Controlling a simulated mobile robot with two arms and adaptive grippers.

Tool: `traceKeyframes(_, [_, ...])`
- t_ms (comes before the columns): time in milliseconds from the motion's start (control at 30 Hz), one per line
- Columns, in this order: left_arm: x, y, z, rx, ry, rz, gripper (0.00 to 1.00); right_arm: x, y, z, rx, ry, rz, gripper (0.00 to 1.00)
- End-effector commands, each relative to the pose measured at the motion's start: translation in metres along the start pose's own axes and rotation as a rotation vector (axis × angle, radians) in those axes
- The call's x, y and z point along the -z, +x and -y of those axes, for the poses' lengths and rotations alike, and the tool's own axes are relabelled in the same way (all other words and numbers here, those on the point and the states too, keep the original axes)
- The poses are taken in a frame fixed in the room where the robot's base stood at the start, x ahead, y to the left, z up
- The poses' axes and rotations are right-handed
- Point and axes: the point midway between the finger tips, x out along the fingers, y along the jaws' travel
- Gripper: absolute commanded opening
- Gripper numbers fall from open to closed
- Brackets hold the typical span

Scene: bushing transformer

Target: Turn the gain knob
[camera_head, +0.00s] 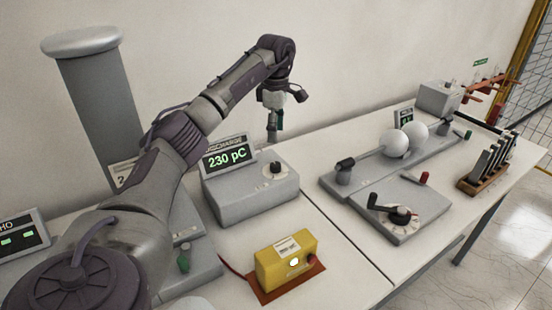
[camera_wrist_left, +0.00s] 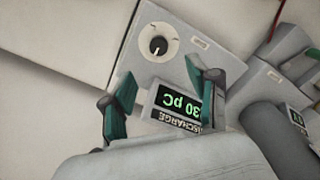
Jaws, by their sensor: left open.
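The gain knob (camera_head: 276,168) is a small black knob on a pale dial on top of the grey discharge box (camera_head: 252,203). The box's tilted display (camera_head: 229,157) reads 230 pC in green. My left gripper (camera_head: 275,133) hangs above and behind the box, pointing down, apart from the knob. In the left wrist view, its two green-padded fingers (camera_wrist_left: 160,70) are spread and empty. The knob (camera_wrist_left: 158,46) shows whole there, beyond the fingertips, with a white pointer mark. The display (camera_wrist_left: 178,103) appears upside down between the fingers. My right gripper is not in view.
A yellow box (camera_head: 287,263) on a red-brown mat stands in front. A grey unit with a black crank dial (camera_head: 400,214) and a pair of spheres (camera_head: 404,139) stand to the right. A tall grey column (camera_head: 98,100) stands at the left. The wall is close behind.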

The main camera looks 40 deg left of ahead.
Motion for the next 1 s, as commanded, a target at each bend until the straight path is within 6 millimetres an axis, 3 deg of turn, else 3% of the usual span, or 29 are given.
traceKeyframes(100, [0.001,0.025,0.001,0.006,-0.001,-0.003,0.6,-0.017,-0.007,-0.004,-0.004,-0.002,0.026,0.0])
traceKeyframes(200, [0.001,0.047,0.001,0.005,-0.001,-0.003,0.6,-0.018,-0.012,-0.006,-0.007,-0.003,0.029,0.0])
traceKeyframes(500, [0.0,0.099,0.001,0.003,-0.002,0.0,0.6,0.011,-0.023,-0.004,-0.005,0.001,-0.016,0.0])
traceKeyframes(700, [0.0,0.114,0.0,0.0,-0.001,0.001,0.6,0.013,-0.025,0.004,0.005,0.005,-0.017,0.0])
traceKeyframes(1000, [0.0,0.115,0.0,0.0,-0.001,0.001,0.57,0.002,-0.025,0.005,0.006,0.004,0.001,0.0])
